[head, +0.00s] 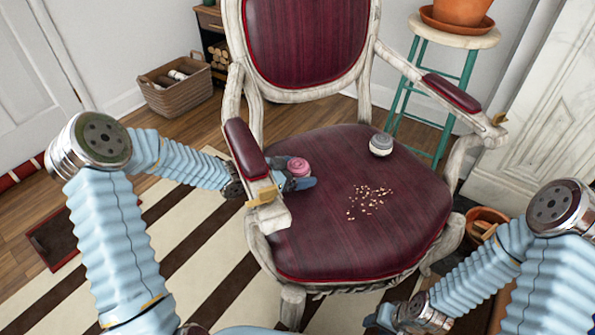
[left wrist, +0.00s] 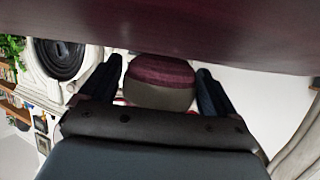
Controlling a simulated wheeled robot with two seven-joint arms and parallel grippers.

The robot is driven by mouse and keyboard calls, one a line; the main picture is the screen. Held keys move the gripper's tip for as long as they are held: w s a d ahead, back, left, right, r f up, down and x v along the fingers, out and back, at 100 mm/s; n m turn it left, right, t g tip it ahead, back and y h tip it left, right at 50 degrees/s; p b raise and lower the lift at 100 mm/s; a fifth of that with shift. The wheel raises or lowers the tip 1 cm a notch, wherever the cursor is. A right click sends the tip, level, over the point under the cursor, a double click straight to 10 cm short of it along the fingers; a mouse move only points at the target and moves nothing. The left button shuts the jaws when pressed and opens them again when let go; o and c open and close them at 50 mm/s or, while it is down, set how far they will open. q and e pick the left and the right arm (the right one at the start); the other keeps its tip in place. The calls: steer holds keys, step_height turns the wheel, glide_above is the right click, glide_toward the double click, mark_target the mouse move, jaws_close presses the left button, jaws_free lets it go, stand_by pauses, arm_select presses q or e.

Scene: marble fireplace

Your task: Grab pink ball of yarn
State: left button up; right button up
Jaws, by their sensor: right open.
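The pink ball of yarn (head: 298,167) rests on the left part of the dark red chair seat (head: 330,235), just inside the armrest. My left gripper (head: 301,180) reaches in under the left armrest, its fingers at the ball. In the left wrist view the ball (left wrist: 160,80) fills most of the gap between the two dark fingers (left wrist: 160,88), one on each side. Whether both fingers press on it is unclear. My right gripper (head: 378,320) is open, low at the bottom edge below the seat front, and only partly visible.
A grey and white ball (head: 381,145) sits at the back right of the seat. Crumbs (head: 367,199) lie mid-seat. The left armrest (head: 245,150) stands over my left wrist. A green-legged stool (head: 455,38) with a pot is behind right. A wicker basket (head: 177,92) is behind left.

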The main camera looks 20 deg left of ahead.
arm_select(q)
steer(key=c, duration=0.8)
steer(key=shift+c, duration=0.2)
steer(key=shift+r, duration=0.15)
